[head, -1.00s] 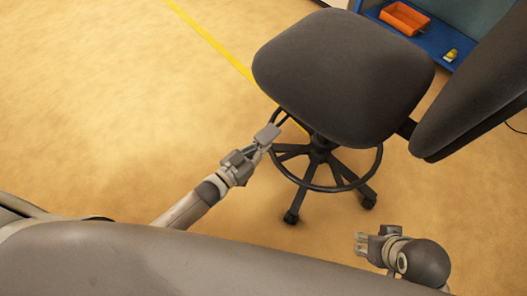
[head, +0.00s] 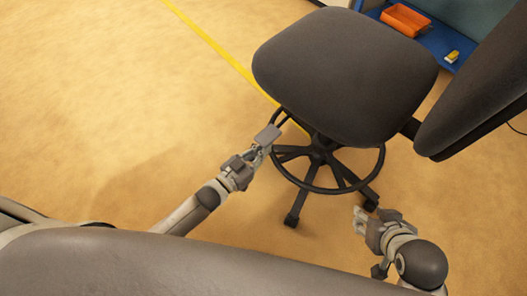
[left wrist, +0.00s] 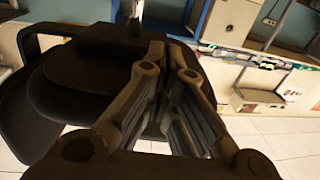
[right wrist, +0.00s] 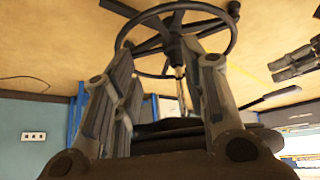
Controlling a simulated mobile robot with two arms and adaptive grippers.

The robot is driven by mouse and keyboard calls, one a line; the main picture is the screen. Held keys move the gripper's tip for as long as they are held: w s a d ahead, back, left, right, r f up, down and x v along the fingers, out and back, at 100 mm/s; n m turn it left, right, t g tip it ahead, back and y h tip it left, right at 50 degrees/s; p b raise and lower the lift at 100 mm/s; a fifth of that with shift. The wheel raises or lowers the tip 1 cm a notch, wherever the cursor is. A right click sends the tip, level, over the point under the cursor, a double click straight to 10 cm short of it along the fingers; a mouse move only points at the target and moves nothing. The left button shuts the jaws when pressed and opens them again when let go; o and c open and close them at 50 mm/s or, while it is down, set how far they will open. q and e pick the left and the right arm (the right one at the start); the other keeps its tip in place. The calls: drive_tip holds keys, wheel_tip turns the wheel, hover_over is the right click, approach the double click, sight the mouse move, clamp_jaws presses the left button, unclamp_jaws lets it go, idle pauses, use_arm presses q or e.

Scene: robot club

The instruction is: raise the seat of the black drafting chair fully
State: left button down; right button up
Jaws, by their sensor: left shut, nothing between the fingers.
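The black drafting chair stands upright, with its padded seat (head: 345,75) at centre and its backrest (head: 480,90) to the right. Below are a foot ring (head: 336,190) and a wheeled star base.
A blue shelf (head: 430,37) with an orange bin (head: 405,19) and a small yellow item (head: 452,56) stands behind the chair. A yellow line (head: 215,45) crosses the floor. The floor left of the chair is clear.

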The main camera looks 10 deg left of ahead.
use_arm(q)
drive_tip(key=shift+f+b, duration=0.7)
drive_tip(key=shift+f, duration=0.15)
use_arm(e)
drive_tip(key=w+a+r+t+y, duration=0.1)
drive_tip(key=w+a+r+t, duration=0.1)
drive_tip(key=w, duration=0.4)
drive_tip(key=shift+r+t, duration=0.9)
drive_tip(key=shift+r, duration=0.1)
use_arm(q)
drive_tip(key=p+v, duration=0.3)
drive_tip(key=v, duration=0.7)
use_arm(e)
drive_tip(key=s+d+f+g+h, duration=0.1)
drive_tip(key=s+d+f+g, duration=0.1)
drive_tip(key=s, duration=0.4)
drive_tip(key=s+d+f+g, duration=0.1)
drive_tip(key=s+f+g, duration=0.2)
drive_tip(key=s+g, duration=0.1)
drive_tip(key=shift+s+d+g+h, duration=0.4)
drive_tip(key=shift+s, duration=0.5)
use_arm(q)
drive_tip(key=shift+w, duration=0.1)
